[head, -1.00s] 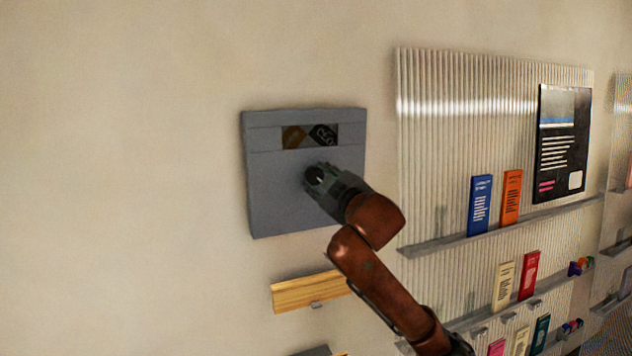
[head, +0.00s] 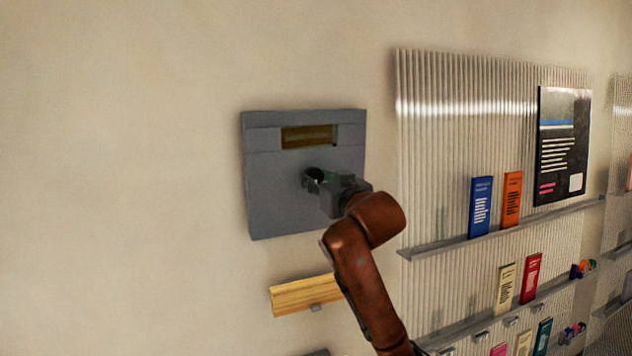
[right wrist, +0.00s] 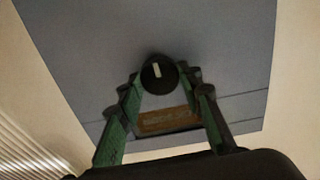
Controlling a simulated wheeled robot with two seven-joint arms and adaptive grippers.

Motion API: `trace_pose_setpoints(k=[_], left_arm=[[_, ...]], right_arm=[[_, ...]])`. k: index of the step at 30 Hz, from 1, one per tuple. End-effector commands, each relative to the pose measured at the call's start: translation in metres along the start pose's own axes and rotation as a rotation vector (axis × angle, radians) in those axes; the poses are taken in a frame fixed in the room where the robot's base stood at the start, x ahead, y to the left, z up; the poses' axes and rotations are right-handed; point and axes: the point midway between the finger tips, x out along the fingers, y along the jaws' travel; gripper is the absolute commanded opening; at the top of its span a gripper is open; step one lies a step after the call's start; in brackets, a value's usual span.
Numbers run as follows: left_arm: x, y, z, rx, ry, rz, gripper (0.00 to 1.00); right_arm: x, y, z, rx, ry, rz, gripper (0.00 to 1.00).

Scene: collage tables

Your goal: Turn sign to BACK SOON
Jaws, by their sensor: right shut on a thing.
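The sign is a grey square panel (head: 275,205) on the wall, with a window (head: 308,136) near its top. An ochre-brown face fills the window in the head view. In the right wrist view the window (right wrist: 166,121) shows faint dark lettering on brown, too dim to read surely. A black round knob (right wrist: 157,77) with a white mark sits below the window on the panel. My right gripper (head: 316,178) is shut on the knob, a fingertip on each side; the knob is mostly hidden in the head view. My left gripper is out of view.
A wooden ledge (head: 300,296) is on the wall below the sign. To the right, a ribbed board (head: 440,120) carries shelves with several coloured booklets and a dark poster (head: 562,145). The wall left of the sign is bare.

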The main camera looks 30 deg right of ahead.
Motion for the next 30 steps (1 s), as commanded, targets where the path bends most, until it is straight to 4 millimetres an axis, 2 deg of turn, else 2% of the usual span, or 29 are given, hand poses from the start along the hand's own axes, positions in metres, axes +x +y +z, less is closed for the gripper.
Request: trace_pose_setpoints(k=[19, 20, 27, 30], left_arm=[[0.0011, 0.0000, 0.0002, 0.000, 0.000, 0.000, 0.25], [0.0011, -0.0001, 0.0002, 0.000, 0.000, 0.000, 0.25], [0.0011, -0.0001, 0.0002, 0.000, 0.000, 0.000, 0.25], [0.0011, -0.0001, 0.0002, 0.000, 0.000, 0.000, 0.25]], right_arm=[[0.0010, -0.0004, 0.0023, 0.055, -0.005, -0.001, 0.09], [0.0010, -0.0004, 0.0023, 0.054, -0.005, -0.001, 0.34], [0.0005, -0.0002, 0.0014, 0.053, -0.003, -0.001, 0.50], [0.0004, -0.0001, 0.0010, 0.053, -0.002, 0.000, 0.51]])
